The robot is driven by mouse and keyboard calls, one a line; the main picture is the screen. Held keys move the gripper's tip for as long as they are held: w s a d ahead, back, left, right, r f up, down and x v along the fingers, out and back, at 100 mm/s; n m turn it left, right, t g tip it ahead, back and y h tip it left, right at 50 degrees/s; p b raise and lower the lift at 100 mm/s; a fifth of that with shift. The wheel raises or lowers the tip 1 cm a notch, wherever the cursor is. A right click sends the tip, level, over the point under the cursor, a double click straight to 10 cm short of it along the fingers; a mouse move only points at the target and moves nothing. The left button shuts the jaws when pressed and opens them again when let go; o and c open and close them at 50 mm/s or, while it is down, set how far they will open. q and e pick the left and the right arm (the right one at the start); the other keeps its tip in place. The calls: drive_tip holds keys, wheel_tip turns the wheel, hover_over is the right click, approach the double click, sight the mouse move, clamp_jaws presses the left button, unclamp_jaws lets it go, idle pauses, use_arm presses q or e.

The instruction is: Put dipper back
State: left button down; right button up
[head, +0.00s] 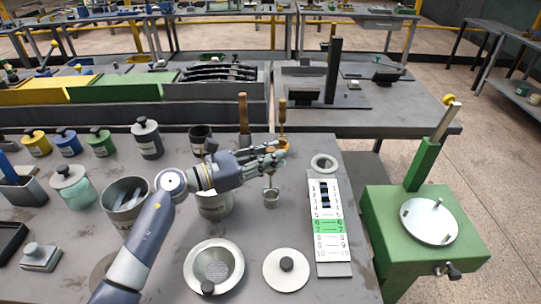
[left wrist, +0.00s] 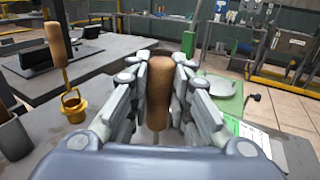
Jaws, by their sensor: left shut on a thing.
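My left gripper (head: 274,158) is shut on the brown wooden handle (left wrist: 158,95) of a dipper, upright between the fingers in the left wrist view. Below the fingers in the head view is the dipper's small grey metal cup (head: 270,198); whether it touches the table is unclear. The fingers mostly hide the handle in the head view. A second dipper with a gold cup (left wrist: 73,104) and wooden handle stands just behind the gripper; its handle (head: 282,112) shows in the head view. Another wooden handle (head: 243,112) stands left of it, its lower end hidden. My right gripper is not in view.
A metal pot (head: 215,207) is partly under my left arm. Nearby are a sieve bowl (head: 213,268), a knobbed lid (head: 286,270), a white ring (head: 324,163) and a numbered board (head: 328,225). Jars and a bin crowd the left. A green stand (head: 425,235) is at right.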

use_arm(q)
drive_tip(key=c, duration=1.5)
unclamp_jaws()
drive_tip(key=shift+f, duration=0.1)
drive_tip(key=shift+o, duration=0.2)
drive_tip(key=shift+r, duration=0.3)
drive_tip(key=b+v, duration=0.3)
drive_tip(key=v, duration=0.9)
drive_tip(key=shift+f, duration=0.15)
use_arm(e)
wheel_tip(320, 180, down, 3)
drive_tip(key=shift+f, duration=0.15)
